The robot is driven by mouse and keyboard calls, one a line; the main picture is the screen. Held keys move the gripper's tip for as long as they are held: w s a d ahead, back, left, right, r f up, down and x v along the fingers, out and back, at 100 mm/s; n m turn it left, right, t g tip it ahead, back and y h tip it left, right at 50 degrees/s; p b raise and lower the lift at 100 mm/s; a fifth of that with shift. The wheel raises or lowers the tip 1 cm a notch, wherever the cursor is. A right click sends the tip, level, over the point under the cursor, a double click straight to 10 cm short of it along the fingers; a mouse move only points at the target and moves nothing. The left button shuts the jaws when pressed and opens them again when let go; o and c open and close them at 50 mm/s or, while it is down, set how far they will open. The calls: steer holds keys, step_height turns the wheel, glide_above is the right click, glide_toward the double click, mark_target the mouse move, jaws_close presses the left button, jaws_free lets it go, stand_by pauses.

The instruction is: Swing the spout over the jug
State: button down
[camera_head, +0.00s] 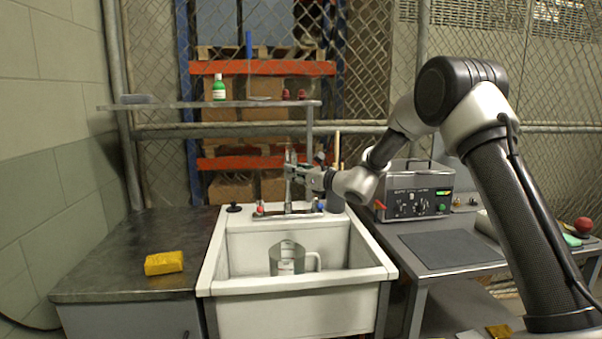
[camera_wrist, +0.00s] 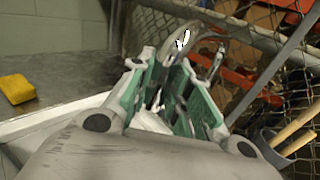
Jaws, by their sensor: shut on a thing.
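The spout (camera_head: 288,178) rises from the back rim of the white sink (camera_head: 304,284). A clear jug (camera_head: 288,258) with a handle stands upright in the sink basin, in front of the tap. My gripper (camera_head: 305,173) is at the spout, above the back of the sink. In the wrist view my gripper (camera_wrist: 170,100) has its green-padded fingers shut on the spout, whose curved metal part (camera_wrist: 209,45) shows beyond the fingertips. The exact contact between pads and pipe is partly hidden. The jug does not show clearly in the wrist view.
A yellow sponge-like block (camera_head: 164,263) lies on the dark counter at the left. A shelf (camera_head: 220,104) with a green bottle (camera_head: 219,88) hangs behind the sink. A grey machine (camera_head: 415,192) stands on the right bench. A pot with wooden handles (camera_wrist: 275,146) stands beside the tap.

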steer(key=shift+a+r, duration=0.1)
steer(key=shift+a, duration=0.1)
steer(key=c, duration=1.3)
jaws_free()
steer(key=shift+s, duration=0.1)
steer(key=shift+d, duration=0.15)
steer(key=v, duration=1.1)
steer(key=shift+s+d, duration=0.25)
steer(key=shift+s, duration=0.05)
